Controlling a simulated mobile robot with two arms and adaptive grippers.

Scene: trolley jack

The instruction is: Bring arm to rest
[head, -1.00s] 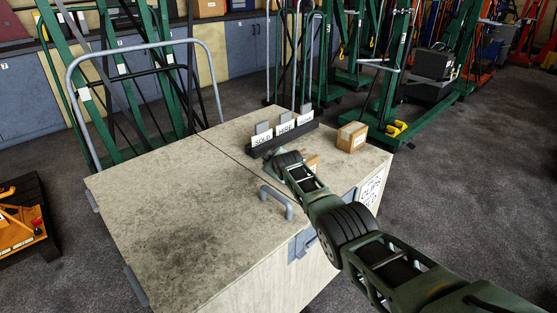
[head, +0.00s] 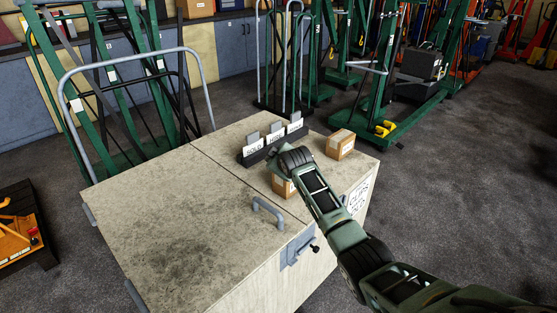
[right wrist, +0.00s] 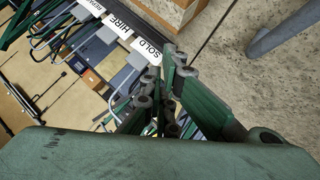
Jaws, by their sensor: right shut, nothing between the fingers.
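My right arm reaches in from the right over the pale wooden chest (head: 160,220) in the head view. Its hand is at the far right part of the lid, close to the dark sign holder (head: 262,154) and a small cardboard box (head: 283,186) that the arm partly hides. In the right wrist view my right gripper (right wrist: 170,58) is shut and empty, its green fingers close together. The "SOLD" card (right wrist: 147,50) shows just beyond the fingertips; I cannot tell whether they touch it. My left gripper is in neither view.
Another cardboard box (head: 340,144) stands at the lid's far right corner. A grey handle (head: 268,210) rises from the lid, and a grey rail (head: 135,55) stands behind the chest. Green lifting frames (head: 385,90) stand at the back. The floor to the right is clear.

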